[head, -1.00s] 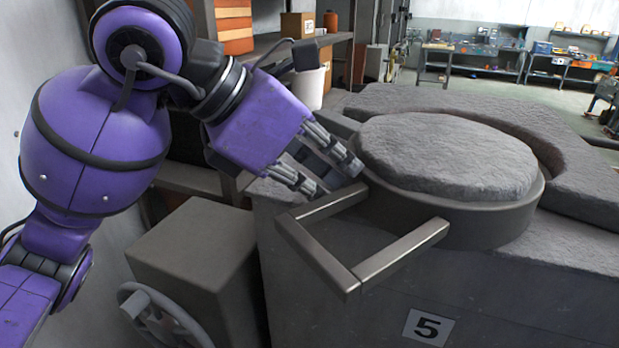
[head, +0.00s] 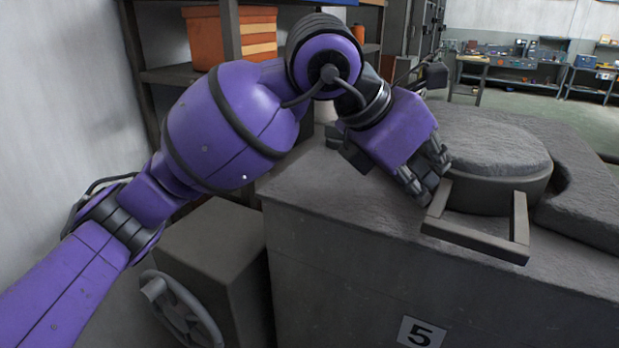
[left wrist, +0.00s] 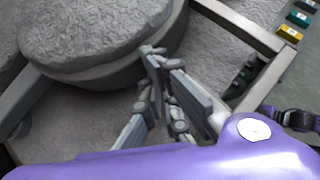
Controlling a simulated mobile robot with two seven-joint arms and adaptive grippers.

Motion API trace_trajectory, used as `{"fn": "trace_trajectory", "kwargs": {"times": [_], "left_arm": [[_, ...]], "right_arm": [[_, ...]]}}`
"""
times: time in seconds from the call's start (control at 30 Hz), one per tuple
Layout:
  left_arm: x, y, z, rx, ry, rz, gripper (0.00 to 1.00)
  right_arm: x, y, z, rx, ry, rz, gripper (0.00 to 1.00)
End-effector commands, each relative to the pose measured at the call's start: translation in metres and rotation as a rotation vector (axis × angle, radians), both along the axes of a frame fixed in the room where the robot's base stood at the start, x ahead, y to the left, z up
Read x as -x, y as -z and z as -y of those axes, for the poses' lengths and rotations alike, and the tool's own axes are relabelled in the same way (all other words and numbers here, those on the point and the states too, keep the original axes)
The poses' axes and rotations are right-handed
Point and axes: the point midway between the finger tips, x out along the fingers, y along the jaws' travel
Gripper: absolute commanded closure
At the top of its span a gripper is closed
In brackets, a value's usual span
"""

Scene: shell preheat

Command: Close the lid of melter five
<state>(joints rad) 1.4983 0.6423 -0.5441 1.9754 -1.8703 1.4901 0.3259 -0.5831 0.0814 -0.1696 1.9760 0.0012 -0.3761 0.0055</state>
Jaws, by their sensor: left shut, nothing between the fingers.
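The lid of melter five is a round grey disc with a rough top (head: 490,140) and a darker rim, low on the melter top at the right of the head view. Its squared metal handle (head: 478,238) sticks out toward the front. The melter (head: 340,270) carries a "5" label (head: 421,332). My left gripper (head: 440,170) is shut and empty, at the handle's left bar close to the lid rim. In the left wrist view the fingers (left wrist: 155,75) reach toward the rim of the lid (left wrist: 95,35); I cannot tell whether they touch it. My right gripper is not in view.
A rough raised collar (head: 590,185) curves around the lid's back and right. A box with a handwheel (head: 180,310) stands left of the melter. Shelves with an orange bin (head: 205,38) stand behind my left arm. The melter top left of the handle is clear.

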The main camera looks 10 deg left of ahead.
Motion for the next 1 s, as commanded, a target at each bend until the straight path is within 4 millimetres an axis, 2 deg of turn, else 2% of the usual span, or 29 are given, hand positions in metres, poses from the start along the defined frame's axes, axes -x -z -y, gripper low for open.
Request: {"fn": "trace_trajectory", "kwargs": {"times": [0.1,0.33,0.8,1.0], "left_arm": [[-0.005,-0.002,0.011,0.003,0.001,0.002,1.00],[-0.010,0.000,0.019,0.001,0.002,0.000,1.00],[-0.010,0.002,0.019,-0.001,0.004,-0.003,1.00],[-0.011,0.001,0.011,-0.001,0.003,-0.002,1.00]], "right_arm": [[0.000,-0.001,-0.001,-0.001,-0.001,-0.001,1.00],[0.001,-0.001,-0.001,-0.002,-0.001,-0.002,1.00],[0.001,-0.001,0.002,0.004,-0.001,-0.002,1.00],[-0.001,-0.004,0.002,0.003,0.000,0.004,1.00]]}}
